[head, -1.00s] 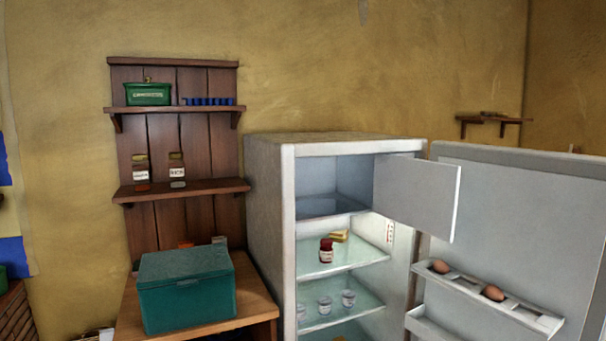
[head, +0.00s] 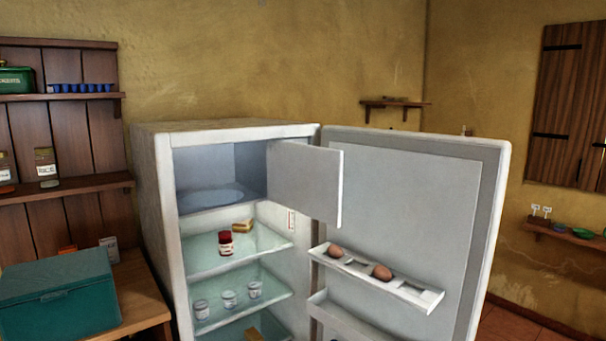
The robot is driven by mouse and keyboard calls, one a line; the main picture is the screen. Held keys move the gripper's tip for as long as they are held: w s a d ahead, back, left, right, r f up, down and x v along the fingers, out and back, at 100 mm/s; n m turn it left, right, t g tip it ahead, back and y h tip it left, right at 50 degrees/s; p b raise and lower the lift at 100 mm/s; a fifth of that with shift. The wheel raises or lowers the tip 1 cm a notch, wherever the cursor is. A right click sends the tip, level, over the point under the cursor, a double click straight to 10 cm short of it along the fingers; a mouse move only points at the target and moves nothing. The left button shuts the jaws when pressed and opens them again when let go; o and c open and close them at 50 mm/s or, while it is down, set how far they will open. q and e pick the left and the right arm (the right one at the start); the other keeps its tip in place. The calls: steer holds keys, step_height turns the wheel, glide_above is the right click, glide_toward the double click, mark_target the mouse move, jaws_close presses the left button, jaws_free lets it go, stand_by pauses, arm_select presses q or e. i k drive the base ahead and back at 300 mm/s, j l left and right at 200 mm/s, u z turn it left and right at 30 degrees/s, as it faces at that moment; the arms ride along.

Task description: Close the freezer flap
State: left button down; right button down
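The freezer flap (head: 305,182) is a flat pale grey panel at the top of the fridge (head: 157,205). It stands open, swung outward on the right side of the freezer compartment (head: 212,172). The compartment looks empty apart from a pale round shape on its floor. The main fridge door (head: 415,215) is also wide open to the right, behind the flap. Neither of my grippers shows in the head view.
Fridge shelves hold a red jar (head: 225,243), a yellow item (head: 242,226) and glass cups. Eggs (head: 381,272) sit in the door rack (head: 420,296). A teal box (head: 58,295) stands on a wooden counter (head: 140,300) at left. Floor shows at lower right.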

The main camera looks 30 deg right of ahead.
mark_target(306, 180)
steer(key=l+u, duration=0.15)
steer(key=l, duration=0.5)
steer(key=l+u, duration=0.1)
steer(key=l, duration=0.55)
steer(key=l+u, duration=0.15)
steer(key=l, duration=0.5)
steer(key=k+l+u, duration=0.15)
steer(key=l, duration=0.45)
steer(key=k+l+u, duration=0.1)
steer(key=l, duration=0.55)
